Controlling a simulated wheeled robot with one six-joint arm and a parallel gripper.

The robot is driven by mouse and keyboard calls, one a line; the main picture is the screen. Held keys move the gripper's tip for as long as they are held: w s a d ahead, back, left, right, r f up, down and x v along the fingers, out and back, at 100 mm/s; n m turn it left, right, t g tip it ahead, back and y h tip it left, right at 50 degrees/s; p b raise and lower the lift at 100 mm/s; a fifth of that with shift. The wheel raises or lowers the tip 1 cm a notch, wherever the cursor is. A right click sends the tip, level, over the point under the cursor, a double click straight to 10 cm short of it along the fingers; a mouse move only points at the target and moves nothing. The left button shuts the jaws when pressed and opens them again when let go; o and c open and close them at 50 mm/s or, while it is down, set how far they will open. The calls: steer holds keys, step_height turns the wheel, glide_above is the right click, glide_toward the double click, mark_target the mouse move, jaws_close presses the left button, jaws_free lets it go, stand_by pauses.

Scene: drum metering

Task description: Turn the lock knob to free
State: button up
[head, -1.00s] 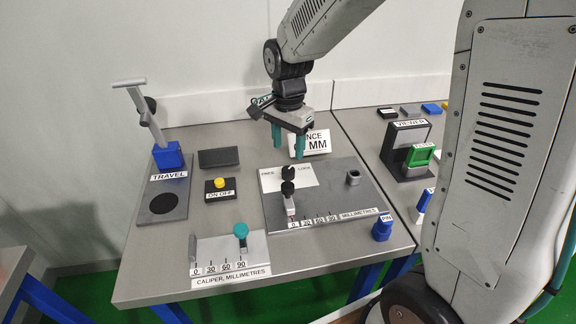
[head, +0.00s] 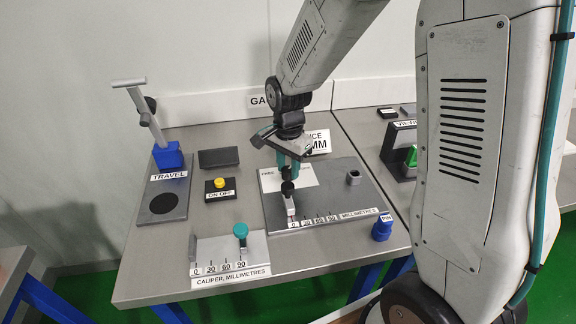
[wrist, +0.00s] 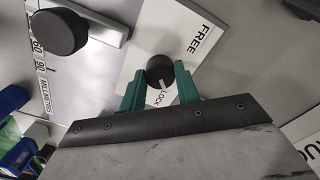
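The lock knob (wrist: 160,70) is small, round and black, on a white label plate (head: 272,178) marked FREE and LOCK. In the wrist view its white mark points toward the word LOCK. In the head view the knob is largely hidden by my gripper (head: 287,164). My gripper (wrist: 160,84) has its two green fingers on either side of the knob in the wrist view, with little room between fingers and knob. The fingers look open, and I see no firm grip on the knob.
A second black knob (head: 288,188) stands on a slider close in front, above the millimetre scale (head: 330,218). A blue pin (head: 382,229) stands to the right. The caliper (head: 240,232), yellow button (head: 219,183) and travel lever (head: 152,118) are to the left.

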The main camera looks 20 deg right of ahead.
steer(key=shift+n, duration=0.4)
steer(key=n, duration=0.3)
steer(key=shift+n, duration=0.4)
steer(key=n, duration=0.4)
steer(key=shift+n, duration=0.3)
steer(key=n, duration=0.8)
steer(key=shift+n, duration=0.3)
steer(key=shift+r, duration=0.1)
steer(key=o, duration=1)
